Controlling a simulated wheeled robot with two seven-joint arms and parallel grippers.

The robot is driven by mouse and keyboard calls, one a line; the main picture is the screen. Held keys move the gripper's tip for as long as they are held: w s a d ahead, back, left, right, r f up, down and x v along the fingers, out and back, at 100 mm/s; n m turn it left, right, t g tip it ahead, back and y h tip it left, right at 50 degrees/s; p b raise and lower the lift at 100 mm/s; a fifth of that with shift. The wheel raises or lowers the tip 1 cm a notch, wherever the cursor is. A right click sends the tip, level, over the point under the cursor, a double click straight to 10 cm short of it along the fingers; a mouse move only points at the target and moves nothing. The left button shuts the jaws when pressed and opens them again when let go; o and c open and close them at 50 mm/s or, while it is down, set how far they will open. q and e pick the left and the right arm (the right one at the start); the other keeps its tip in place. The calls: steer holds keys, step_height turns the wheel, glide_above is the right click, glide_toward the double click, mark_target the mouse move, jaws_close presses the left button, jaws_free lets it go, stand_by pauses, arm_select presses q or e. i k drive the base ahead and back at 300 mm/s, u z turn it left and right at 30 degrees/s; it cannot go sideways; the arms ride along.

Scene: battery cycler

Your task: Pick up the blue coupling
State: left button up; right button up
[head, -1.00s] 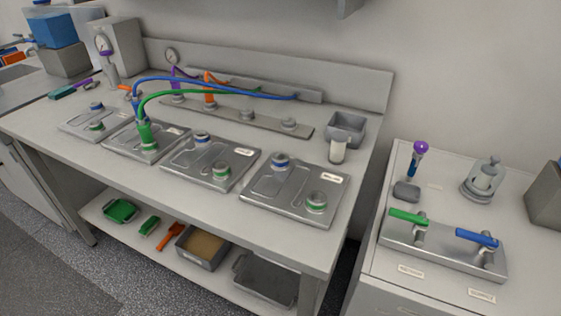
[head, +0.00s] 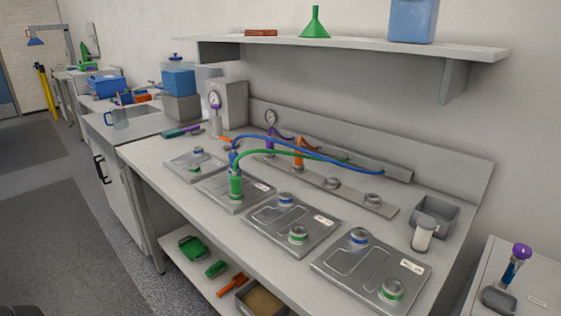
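The blue coupling (head: 233,159) is at the end of the blue hose (head: 300,143), over the second steel plate from the left (head: 258,187). It stands roughly upright just behind the green coupling (head: 236,187), which partly hides its lower part. I cannot tell whether it is seated on a port. The green coupling ends the green hose (head: 285,153). Neither of my grippers is in view.
More steel plates with blue- and green-ringed ports line the bench (head: 370,270). A grey bin (head: 436,214) and white-topped jar (head: 422,233) stand at right. A wall shelf (head: 350,47) overhangs the back.

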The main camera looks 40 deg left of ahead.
mark_target(233, 154)
steer(key=z, duration=2.3)
steer(key=k, duration=2.05)
steer(key=u, duration=0.75)
